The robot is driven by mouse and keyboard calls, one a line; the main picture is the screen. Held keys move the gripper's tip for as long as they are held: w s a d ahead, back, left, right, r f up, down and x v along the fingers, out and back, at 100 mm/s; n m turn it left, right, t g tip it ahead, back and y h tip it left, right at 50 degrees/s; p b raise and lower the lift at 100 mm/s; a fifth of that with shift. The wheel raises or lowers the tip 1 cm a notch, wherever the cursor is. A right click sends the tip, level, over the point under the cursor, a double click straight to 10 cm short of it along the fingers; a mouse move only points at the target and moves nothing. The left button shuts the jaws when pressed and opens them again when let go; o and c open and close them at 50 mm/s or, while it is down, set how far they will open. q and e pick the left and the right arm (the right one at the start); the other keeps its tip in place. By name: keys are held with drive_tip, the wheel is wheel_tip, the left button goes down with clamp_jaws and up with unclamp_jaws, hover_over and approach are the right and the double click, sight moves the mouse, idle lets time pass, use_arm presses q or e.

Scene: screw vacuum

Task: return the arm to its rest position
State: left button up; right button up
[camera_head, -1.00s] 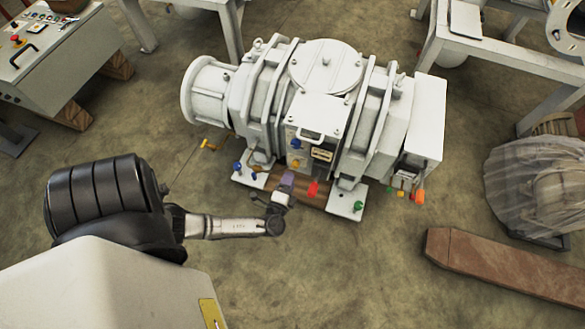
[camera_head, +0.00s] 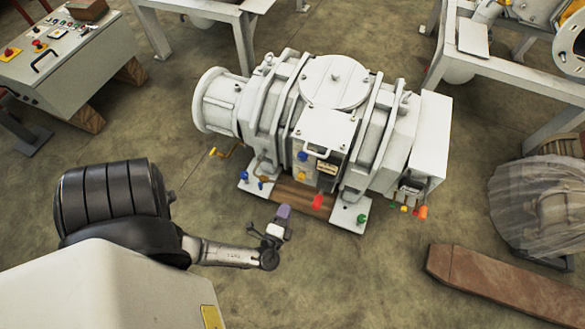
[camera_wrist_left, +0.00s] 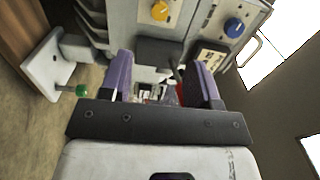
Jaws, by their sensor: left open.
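My left arm (camera_head: 228,254) comes in from the left, bent low in front of the white screw vacuum machine (camera_head: 335,90). My left gripper (camera_head: 284,211) has purple fingertips and is just in front of the machine's wooden base, pointing at the machine. In the left wrist view the two purple fingers of the left gripper (camera_wrist_left: 160,82) stand apart, with nothing visibly held between them. The yellow knob (camera_wrist_left: 160,10) and blue knob (camera_wrist_left: 234,27) of the machine's panel show beyond the fingers. My right gripper is out of view.
A control console (camera_head: 65,62) stands at the upper left. A brown beam (camera_head: 500,284) lies on the floor at the lower right, near a plastic-wrapped item (camera_head: 535,205). Coloured knobs, such as a red one (camera_head: 317,202), stick out low on the machine. The floor around my forearm is clear.

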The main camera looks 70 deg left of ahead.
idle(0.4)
use_arm(q)
drive_tip(key=s+d+r+n+g+h+p, duration=0.1)
drive_tip(key=d+r+n+g+h+p, duration=0.25)
drive_tip(key=r, duration=0.65)
drive_tip(key=d+r+n+g+h+p, duration=0.1)
drive_tip(key=d+r+g+h+p, duration=0.2)
drive_tip(key=d+r+h+p, duration=0.55)
drive_tip(key=s+r+n+g+p, duration=0.1)
drive_tip(key=r+n+g+p, duration=0.2)
drive_tip(key=r, duration=1)
drive_tip(key=s+r+p, duration=0.1)
drive_tip(key=r+p, duration=2.6)
drive_tip(key=s+r+p, duration=0.2)
drive_tip(key=r+p, duration=2.4)
drive_tip(key=shift+s+r+h+p, duration=0.25)
drive_tip(key=shift+r+h+p, duration=0.15)
